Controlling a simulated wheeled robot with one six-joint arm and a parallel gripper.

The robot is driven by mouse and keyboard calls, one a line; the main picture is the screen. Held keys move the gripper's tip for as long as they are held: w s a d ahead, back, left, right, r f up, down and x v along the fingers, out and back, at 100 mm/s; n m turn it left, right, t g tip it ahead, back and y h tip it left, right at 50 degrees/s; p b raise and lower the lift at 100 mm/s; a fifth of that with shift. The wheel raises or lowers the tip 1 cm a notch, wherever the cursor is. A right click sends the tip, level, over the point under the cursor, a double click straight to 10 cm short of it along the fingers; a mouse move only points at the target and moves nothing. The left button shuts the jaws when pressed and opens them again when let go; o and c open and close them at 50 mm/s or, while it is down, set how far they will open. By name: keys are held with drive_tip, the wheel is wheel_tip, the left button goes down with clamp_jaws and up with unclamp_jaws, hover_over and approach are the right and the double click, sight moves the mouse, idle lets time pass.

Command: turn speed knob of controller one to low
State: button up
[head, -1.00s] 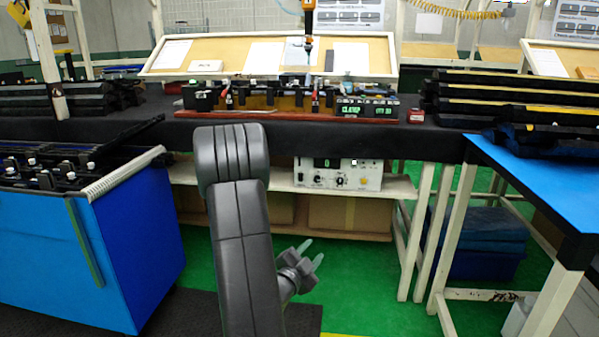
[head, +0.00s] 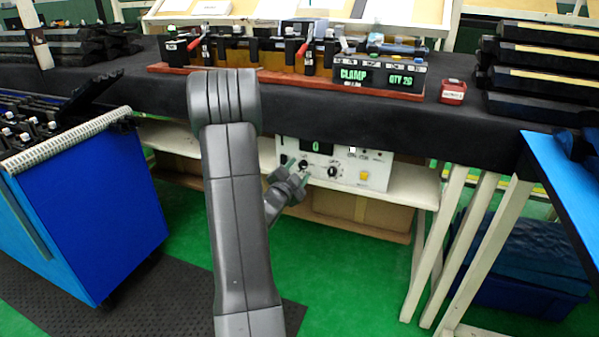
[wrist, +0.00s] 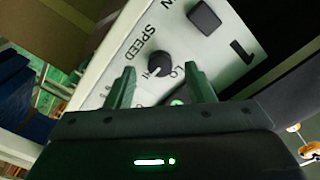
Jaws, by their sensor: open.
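The white controller (head: 378,172) stands on the shelf under the black-topped table, its front panel facing me. In the wrist view the panel (wrist: 110,62) carries a large "1", the word SPEED and a "LO" mark. The round black speed knob (wrist: 158,64) sits beside these labels. My gripper (head: 294,167) is at the left part of the panel. In the wrist view its open fingers (wrist: 162,82) are on either side below the knob, with the knob just beyond the gap between their tips. I cannot tell whether they touch it, or read its pointer clearly.
The panel also has a black square switch (wrist: 205,17), a yellow button (head: 364,176) and a second black knob (head: 333,171). The shelf (head: 415,183) runs beneath the controller and the table edge overhangs it. A blue cart (head: 110,215) stands left.

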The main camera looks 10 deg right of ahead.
drive_tip(key=shift+x, duration=0.8)
drive_tip(key=shift+c, duration=0.3)
drive_tip(key=c, duration=0.9)
